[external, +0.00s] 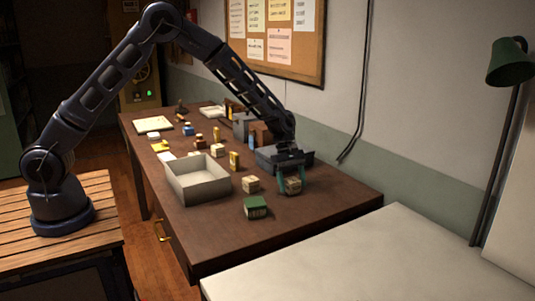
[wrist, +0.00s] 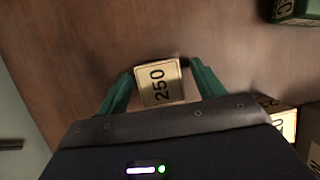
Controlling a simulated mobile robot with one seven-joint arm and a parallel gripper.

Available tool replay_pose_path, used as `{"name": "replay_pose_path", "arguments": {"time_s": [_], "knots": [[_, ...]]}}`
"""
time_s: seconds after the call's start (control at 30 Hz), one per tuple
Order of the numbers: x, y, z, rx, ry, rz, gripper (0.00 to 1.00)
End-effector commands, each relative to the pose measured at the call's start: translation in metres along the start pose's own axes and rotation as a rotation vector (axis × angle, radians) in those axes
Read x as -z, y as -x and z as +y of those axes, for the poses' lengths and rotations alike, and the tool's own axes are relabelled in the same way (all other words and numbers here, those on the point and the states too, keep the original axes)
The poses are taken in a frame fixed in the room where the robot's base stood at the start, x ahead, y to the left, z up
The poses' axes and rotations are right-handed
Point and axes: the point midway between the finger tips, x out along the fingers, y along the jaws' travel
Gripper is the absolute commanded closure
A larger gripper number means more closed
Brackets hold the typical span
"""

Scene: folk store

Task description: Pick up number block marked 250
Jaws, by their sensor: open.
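The number block marked 250 (wrist: 158,83) is pale cream with black digits. In the wrist view it lies between the two green fingers of my gripper (wrist: 160,85), its face towards the camera and slightly turned. A narrow gap shows between the block and the right finger; the left finger is very close to it, and I cannot tell whether they touch. In the external view my gripper (external: 290,181) is low over the brown table, around the same block (external: 292,186). The gripper is open.
On the brown table (external: 330,205), another cream block (external: 251,184) stands left of my gripper and a green box (external: 256,207) in front. An open pale tray (external: 198,180) is further left. A dark grey case (external: 284,157) is behind. The table's right end is clear.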

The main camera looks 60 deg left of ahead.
Motion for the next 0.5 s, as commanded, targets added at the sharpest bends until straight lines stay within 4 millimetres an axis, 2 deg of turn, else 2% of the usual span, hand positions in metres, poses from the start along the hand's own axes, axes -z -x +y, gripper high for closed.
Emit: {"name": "replay_pose_path", "arguments": {"time_s": [0.2,0.43,0.5], "knots": [[0.0,-0.0007,0.0001,-0.001,0.0,0.0,0.34],[0.0,-0.0005,0.0002,-0.001,0.0,0.0,0.79],[0.0,-0.0005,0.0002,-0.001,0.0,0.0,0.8]]}}
